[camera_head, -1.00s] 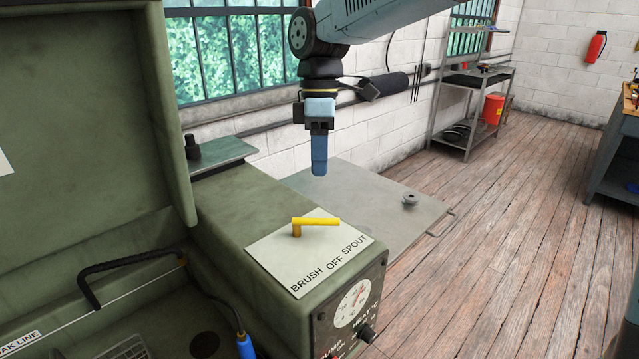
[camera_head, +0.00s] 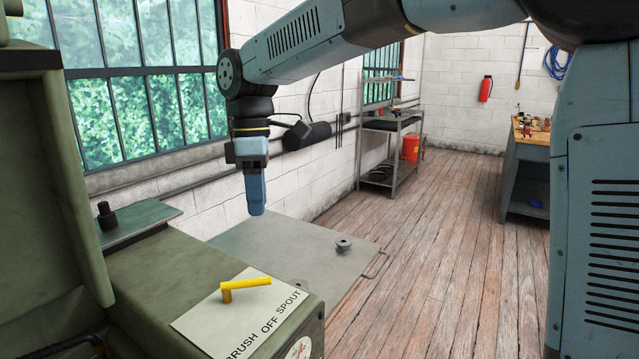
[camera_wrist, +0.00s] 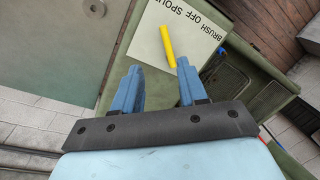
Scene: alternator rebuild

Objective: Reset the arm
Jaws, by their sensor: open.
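My gripper (camera_head: 256,205) hangs fingers down from my outstretched arm, in front of the window wall. It is up and behind the yellow lever (camera_head: 245,287) in the head view. The wrist view shows my gripper (camera_wrist: 158,70) with its two blue fingers apart and nothing between them. The yellow lever (camera_wrist: 167,45) shows beyond the fingertips there, apart from them. It sits on a pale plate (camera_head: 203,323) lettered "BRUSH OFF SPOUT" on the green cabinet.
The green cabinet (camera_head: 145,285) with its raised lid (camera_head: 45,200) fills the left. A grey metal table (camera_head: 300,250) with a small round piece (camera_head: 343,245) stands behind it. A shelf unit (camera_head: 393,125) and workbench (camera_head: 512,180) stand farther back. Wood floor between is clear.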

